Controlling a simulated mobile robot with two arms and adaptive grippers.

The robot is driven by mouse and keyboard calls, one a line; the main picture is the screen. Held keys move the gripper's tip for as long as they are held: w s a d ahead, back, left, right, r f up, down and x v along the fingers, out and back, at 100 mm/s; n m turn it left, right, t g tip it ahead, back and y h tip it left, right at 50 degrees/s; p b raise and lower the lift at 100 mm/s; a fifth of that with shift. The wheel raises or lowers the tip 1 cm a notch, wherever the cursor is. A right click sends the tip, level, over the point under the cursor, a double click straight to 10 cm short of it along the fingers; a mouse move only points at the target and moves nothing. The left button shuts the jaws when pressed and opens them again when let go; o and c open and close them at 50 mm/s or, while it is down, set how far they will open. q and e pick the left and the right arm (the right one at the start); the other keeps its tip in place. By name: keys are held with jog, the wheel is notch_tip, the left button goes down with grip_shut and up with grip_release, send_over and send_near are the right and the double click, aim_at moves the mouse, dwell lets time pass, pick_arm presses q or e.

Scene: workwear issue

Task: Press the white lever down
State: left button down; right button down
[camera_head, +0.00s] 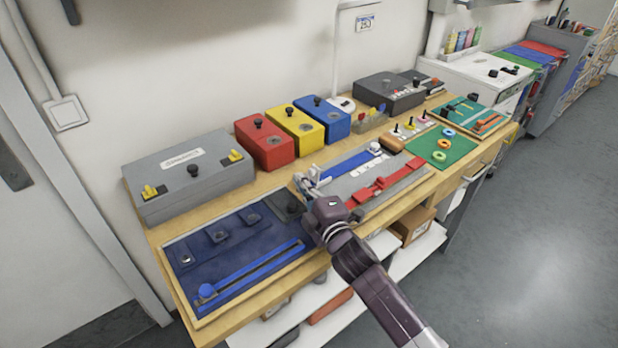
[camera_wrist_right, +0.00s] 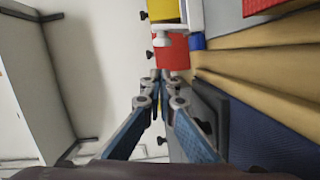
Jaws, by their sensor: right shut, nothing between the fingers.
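The white lever (camera_head: 314,171) stands at the near left end of the grey panel in the middle of the workbench, beside a blue part. In the right wrist view the white lever (camera_wrist_right: 172,39) is ahead of the fingertips, slightly above them in the picture, with a gap visible between. My right gripper (camera_head: 302,182) is shut and empty, close to the lever on its near left side. Its fingers meet in the right wrist view (camera_wrist_right: 164,78). The lever's base is partly hidden in the head view. My left gripper is not in view.
A blue panel (camera_head: 225,246) lies left of my gripper. Behind stand a grey box (camera_head: 170,190) and red (camera_head: 265,148), yellow (camera_head: 293,130) and blue (camera_head: 325,118) boxes with knobs. A red latch bar (camera_head: 385,185) and a green board (camera_head: 455,155) lie to the right.

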aim_at(313, 175)
jog(key=shift+w+d+f, duration=0.1)
jog(key=shift+w+d, duration=0.15)
jog(key=shift+d, duration=0.2)
jog(key=shift+w+d+f, duration=0.1)
jog(key=shift+w+d, duration=0.15)
jog(key=shift+d, duration=0.2)
jog(key=shift+w+d, duration=0.15)
jog(key=shift+d, duration=0.05)
pick_arm(q)
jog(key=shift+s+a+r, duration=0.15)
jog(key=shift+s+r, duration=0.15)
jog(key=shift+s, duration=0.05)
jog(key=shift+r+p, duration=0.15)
jog(key=shift+p, duration=0.15)
pick_arm(e)
jog(key=shift+r, duration=0.15)
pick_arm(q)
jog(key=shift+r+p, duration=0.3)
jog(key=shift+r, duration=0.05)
pick_arm(e)
jog(key=shift+m, duration=0.3)
